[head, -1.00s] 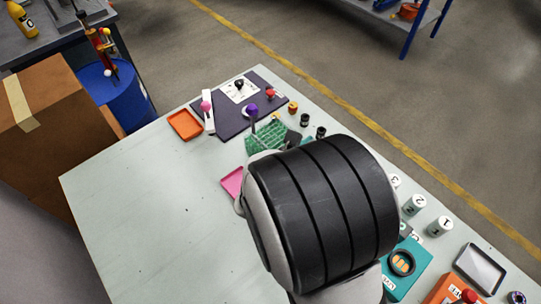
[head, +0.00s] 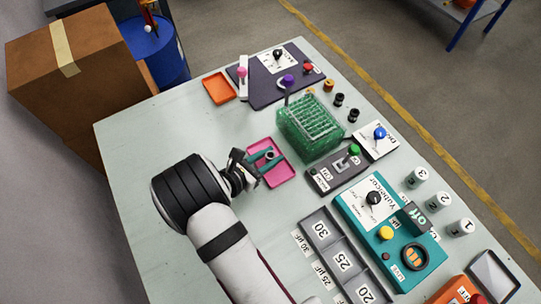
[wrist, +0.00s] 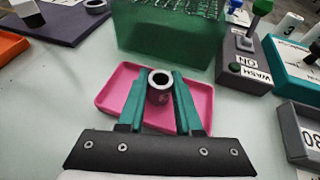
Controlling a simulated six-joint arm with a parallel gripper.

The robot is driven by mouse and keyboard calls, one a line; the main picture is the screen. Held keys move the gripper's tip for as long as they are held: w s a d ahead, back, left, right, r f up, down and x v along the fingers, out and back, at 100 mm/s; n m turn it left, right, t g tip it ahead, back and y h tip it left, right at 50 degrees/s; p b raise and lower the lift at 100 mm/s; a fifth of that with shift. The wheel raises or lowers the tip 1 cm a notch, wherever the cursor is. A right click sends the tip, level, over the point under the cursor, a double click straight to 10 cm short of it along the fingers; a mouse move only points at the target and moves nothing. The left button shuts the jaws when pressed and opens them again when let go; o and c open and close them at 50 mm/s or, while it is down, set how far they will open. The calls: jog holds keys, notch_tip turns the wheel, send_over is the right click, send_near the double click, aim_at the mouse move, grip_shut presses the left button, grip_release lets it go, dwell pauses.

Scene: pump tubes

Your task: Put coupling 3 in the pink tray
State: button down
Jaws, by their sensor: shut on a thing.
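My gripper (wrist: 160,92) has two teal fingers shut on a short grey ring-shaped coupling (wrist: 160,79) with a dark bore. No number shows on it, so I cannot tell which coupling it is. The tray holds nothing else visible.
A green rack (head: 310,128) stands just behind the tray. A grey switch box (head: 335,172) is to its right. White cylinders marked 3 (head: 415,178), 2 (head: 439,201) and 1 (head: 460,228) stand at the right. An orange tray (head: 219,88) is at the back left. The left table is clear.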

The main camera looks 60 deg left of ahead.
jog(key=shift+f, duration=0.3)
jog(key=c, duration=0.6)
grip_release()
jog(key=shift+f, duration=0.1)
